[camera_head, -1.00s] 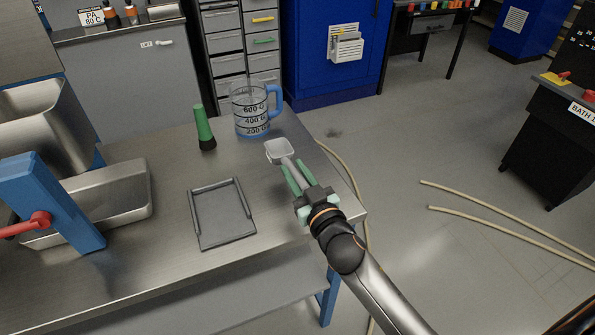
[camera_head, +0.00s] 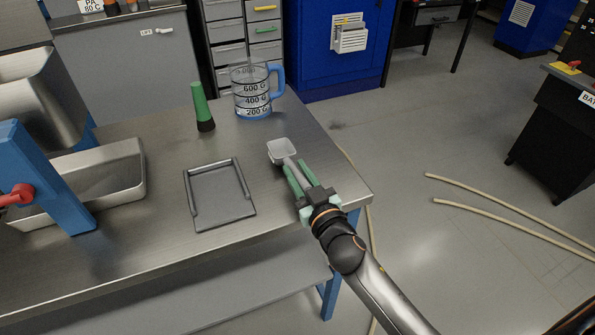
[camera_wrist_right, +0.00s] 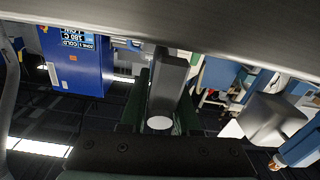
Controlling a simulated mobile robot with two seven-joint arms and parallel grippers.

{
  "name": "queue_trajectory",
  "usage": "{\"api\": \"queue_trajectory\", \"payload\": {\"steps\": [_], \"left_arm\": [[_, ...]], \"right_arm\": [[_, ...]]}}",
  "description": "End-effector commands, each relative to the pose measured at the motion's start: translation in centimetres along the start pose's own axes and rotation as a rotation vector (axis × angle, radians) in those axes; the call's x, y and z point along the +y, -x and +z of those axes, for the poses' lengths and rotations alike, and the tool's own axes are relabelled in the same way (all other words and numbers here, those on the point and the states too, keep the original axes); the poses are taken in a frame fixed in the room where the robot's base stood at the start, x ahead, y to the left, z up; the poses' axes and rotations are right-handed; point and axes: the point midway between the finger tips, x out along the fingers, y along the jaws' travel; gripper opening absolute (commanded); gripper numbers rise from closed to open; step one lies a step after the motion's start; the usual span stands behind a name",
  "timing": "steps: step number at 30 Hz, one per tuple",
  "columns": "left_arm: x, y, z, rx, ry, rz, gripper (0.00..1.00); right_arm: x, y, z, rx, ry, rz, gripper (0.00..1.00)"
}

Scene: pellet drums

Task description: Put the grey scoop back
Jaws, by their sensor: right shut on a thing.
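The grey scoop (camera_head: 282,152) has a pale square bowl and a grey handle. My right gripper (camera_head: 301,177) is shut on its handle, near the right end of the steel bench (camera_head: 150,255). The bowl points away toward the jug. Whether the scoop touches the bench top is hard to tell. In the right wrist view the grey handle (camera_wrist_right: 168,82) stands between the green fingers (camera_wrist_right: 160,105). A flat grey tray (camera_head: 218,195) with raised side rims lies empty on the bench, left of the scoop. My left gripper is not in view.
A clear measuring jug (camera_head: 252,92) with a blue handle stands at the bench's back right. A green tapered thing with a black base (camera_head: 202,108) stands beside it. A steel pan (camera_head: 105,175) and blue post (camera_head: 45,185) are at left. Hoses (camera_head: 500,215) lie on the floor.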

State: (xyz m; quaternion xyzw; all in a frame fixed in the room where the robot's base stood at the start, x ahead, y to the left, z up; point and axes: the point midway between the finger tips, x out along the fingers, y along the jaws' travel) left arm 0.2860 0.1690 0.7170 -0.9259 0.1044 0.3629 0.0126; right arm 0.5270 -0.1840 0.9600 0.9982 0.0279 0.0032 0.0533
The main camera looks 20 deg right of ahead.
Motion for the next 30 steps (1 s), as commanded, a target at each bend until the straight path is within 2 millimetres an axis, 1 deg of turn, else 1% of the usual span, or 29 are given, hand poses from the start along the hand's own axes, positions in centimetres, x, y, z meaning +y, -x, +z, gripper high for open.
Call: {"api": "queue_trajectory", "payload": {"steps": [7,26,27,30], "left_arm": [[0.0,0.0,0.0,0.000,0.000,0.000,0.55],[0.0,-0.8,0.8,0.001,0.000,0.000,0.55],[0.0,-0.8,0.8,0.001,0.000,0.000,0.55],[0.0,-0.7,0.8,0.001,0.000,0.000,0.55]], "right_arm": [[0.0,0.0,0.0,0.001,0.000,0.000,0.00],[-0.1,0.0,1.3,0.001,0.001,0.001,0.00],[-0.1,0.0,1.2,0.001,0.001,0.001,0.32],[-0.1,0.0,1.2,0.001,0.001,0.001,0.44]]}}
